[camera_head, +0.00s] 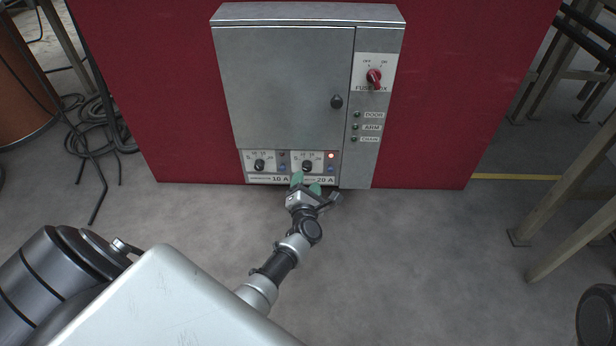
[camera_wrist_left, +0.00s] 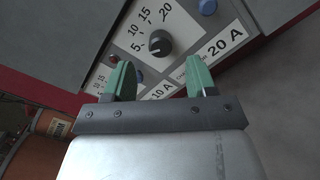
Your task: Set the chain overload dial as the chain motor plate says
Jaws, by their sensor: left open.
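Two black dials sit low on the grey cabinet in the head view: a left dial (camera_head: 259,165) above a plate marked 10 A (camera_head: 281,179) and a right dial (camera_head: 307,165) above a plate marked 20 A (camera_head: 324,180). My left gripper (camera_head: 306,187) is open just below the right dial. In the left wrist view its green fingers (camera_wrist_left: 160,78) stand apart, with the right dial (camera_wrist_left: 160,43) beyond the gap, on a scale of 5, 10, 15, 20. Its pointer direction is unclear. My right gripper is out of view.
A lit red lamp (camera_head: 331,156) is right of the right dial, with a blue button (camera_head: 330,168) below it. A red fuse box switch (camera_head: 374,77) and a door knob (camera_head: 336,101) are higher. Metal frame legs (camera_head: 575,195) stand at right; cables (camera_head: 90,130) lie at left.

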